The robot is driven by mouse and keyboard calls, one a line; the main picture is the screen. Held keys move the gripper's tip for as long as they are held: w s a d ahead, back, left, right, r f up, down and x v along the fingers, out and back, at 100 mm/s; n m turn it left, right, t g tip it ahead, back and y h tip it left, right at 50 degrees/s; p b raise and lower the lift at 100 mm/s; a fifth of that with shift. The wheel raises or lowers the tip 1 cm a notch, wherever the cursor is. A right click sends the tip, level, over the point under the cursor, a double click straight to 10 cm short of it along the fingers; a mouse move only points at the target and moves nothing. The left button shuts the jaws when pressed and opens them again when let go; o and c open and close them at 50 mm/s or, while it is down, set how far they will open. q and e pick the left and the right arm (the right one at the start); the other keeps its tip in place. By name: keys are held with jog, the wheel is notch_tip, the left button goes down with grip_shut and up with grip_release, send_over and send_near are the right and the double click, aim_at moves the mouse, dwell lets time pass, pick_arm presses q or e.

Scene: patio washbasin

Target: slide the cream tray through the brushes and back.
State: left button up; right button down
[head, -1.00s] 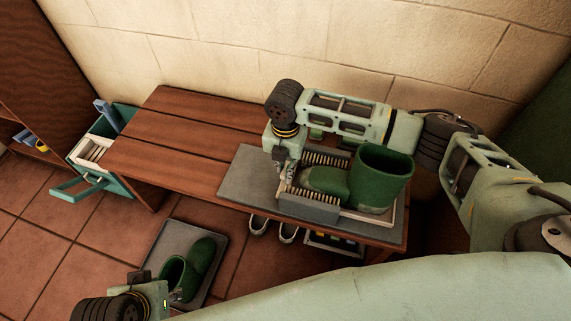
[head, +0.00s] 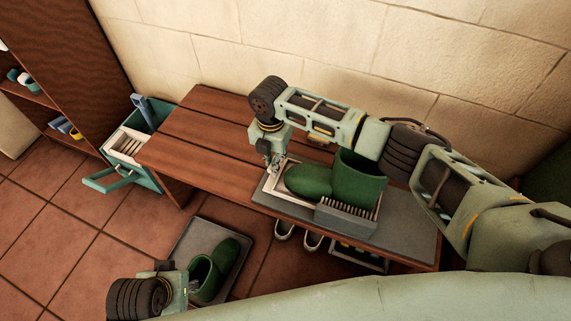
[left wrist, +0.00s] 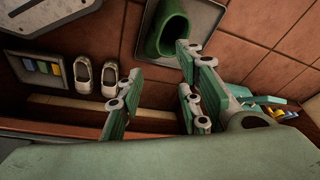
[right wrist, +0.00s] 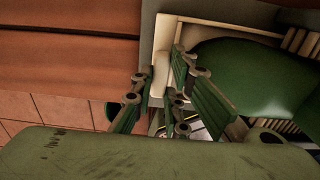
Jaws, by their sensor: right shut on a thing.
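The cream tray (head: 271,190) lies on a grey mat (head: 405,227) on the bench, carrying a green boot (head: 357,185) with its toe to the left. The brushes (head: 347,218), a grey block with pale bristles, stand beside the boot's shaft at the tray's right part; the far row is hidden behind the boot. My right gripper (right wrist: 160,68) is shut on the tray's left end, whose cream rim also shows in the right wrist view (right wrist: 166,32). My left gripper (left wrist: 160,66) is open and empty above the floor in front of the bench.
Pale shoes (left wrist: 96,78) and a box of coloured items (left wrist: 42,70) sit under the bench. The wooden bench top (head: 200,155) is clear to the left.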

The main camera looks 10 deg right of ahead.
jog(key=shift+w+a, duration=0.4)
jog(key=shift+a, duration=0.2)
pick_arm(q)
jog(key=shift+v, duration=1)
pick_arm(e)
jog(key=shift+r, duration=0.1)
pick_arm(q)
jog(key=shift+w, duration=0.1)
pick_arm(e)
jog(key=shift+w+a, duration=0.1)
jog(key=c, duration=1.7)
grip_release()
jog(key=shift+a, duration=0.1)
pick_arm(q)
jog(key=shift+w+a, duration=0.1)
pick_arm(e)
jog(key=shift+r, duration=0.1)
notch_tip(320, 180, up, 12)
jog(key=shift+f, duration=0.15)
